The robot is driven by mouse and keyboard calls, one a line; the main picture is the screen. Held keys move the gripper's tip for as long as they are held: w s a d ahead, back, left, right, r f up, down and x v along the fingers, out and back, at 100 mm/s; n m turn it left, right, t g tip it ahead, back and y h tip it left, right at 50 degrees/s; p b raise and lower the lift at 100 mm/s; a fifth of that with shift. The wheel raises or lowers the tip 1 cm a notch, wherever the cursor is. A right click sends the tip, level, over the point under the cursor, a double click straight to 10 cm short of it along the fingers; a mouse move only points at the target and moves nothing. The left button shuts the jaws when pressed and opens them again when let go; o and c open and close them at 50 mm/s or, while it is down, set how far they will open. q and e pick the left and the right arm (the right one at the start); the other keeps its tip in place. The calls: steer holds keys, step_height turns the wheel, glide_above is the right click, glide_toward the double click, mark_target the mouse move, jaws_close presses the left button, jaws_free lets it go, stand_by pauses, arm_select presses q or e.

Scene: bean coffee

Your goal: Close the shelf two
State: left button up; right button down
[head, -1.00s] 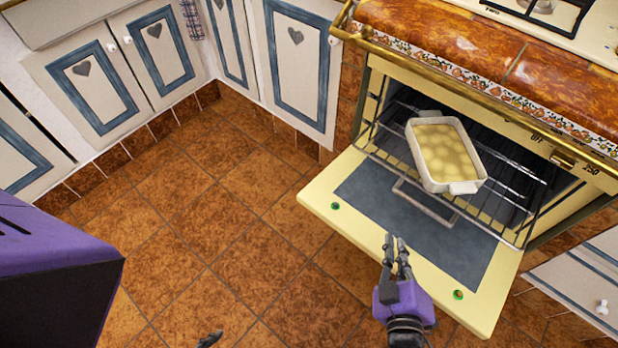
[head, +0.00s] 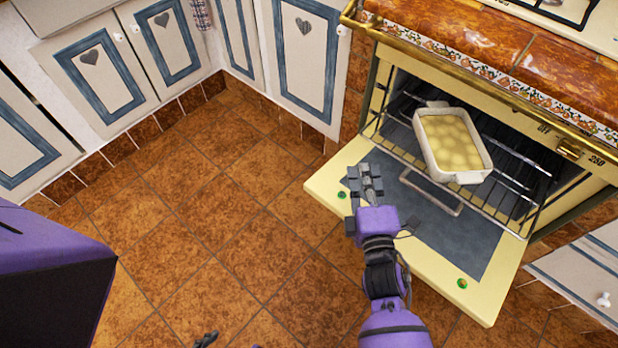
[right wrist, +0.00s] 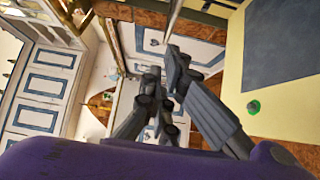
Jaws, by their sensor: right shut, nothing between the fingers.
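The wire oven shelf (head: 393,150) sticks out of the open oven over the lowered door. It carries a white baking dish (head: 452,146) with yellow contents. A grey loop handle (head: 432,192) shows in front of the shelf. My right gripper (head: 366,172) is shut and empty over the door's left part, left of the handle and near the shelf's front left corner. Its dark fingers also show in the right wrist view (right wrist: 165,95). Dark tips, likely of my left gripper (head: 207,340), show at the bottom edge; their state is unclear.
The cream oven door (head: 325,188) hangs open and reaches into the room, with green spots at its corners. A brass rail (head: 440,70) runs along the stove front. White and blue cabinets (head: 95,85) line the back left. The tiled floor (head: 220,200) is clear.

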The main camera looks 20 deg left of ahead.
arm_select(q)
steer(key=shift+w+f, duration=0.1)
steer(key=shift+w, duration=0.2)
arm_select(e)
steer(key=w, duration=0.2)
steer(key=w+d, duration=0.1)
steer(key=w, duration=0.1)
steer(key=shift+w, duration=0.1)
steer(key=shift+d, duration=0.1)
